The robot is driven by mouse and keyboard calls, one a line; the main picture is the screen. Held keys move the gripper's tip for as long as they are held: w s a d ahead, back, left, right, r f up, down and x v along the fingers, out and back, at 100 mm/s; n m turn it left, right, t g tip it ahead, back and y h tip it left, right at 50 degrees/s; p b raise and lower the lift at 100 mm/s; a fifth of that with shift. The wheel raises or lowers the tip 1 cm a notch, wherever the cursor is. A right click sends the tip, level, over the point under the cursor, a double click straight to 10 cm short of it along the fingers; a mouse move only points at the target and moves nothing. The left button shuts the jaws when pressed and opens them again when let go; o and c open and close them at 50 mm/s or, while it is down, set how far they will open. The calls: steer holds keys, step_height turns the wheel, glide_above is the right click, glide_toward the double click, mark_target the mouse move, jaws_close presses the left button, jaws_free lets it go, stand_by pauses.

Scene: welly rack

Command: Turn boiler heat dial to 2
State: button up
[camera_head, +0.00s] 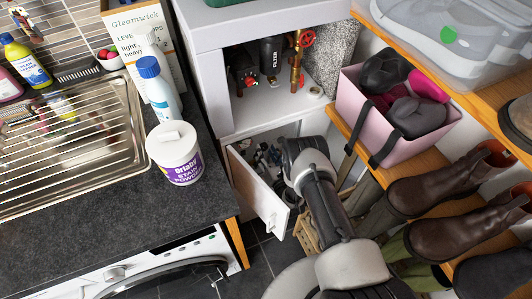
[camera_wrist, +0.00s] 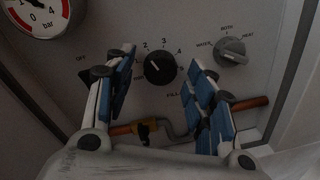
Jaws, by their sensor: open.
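In the wrist view, a round black dial (camera_wrist: 160,67) sits on a grey boiler panel (camera_wrist: 195,20). The numbers 2, 3 and 4 show around its top; other marks are partly hidden by my fingers. A pale mark on the dial points up and left, roughly towards the 2; its exact setting is hard to tell. My gripper (camera_wrist: 162,85) is open, with blue-padded fingers left and right of the dial, apart from it in the picture. In the head view, my gripper (camera_head: 270,163) reaches into the open lower part of the white cabinet, largely hidden by my arm.
A grey selector knob (camera_wrist: 231,52) marked WATER, BOTH and HEAT is right of the dial. A pressure gauge (camera_wrist: 38,12) is upper left. A copper pipe (camera_wrist: 250,104) with a yellow fitting runs below. A pink boot box (camera_head: 385,135) stands on the rack beside my arm.

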steer(key=shift+s, duration=0.1)
steer(key=v, duration=0.7)
steer(key=shift+s, duration=0.15)
steer(key=shift+r, duration=0.15)
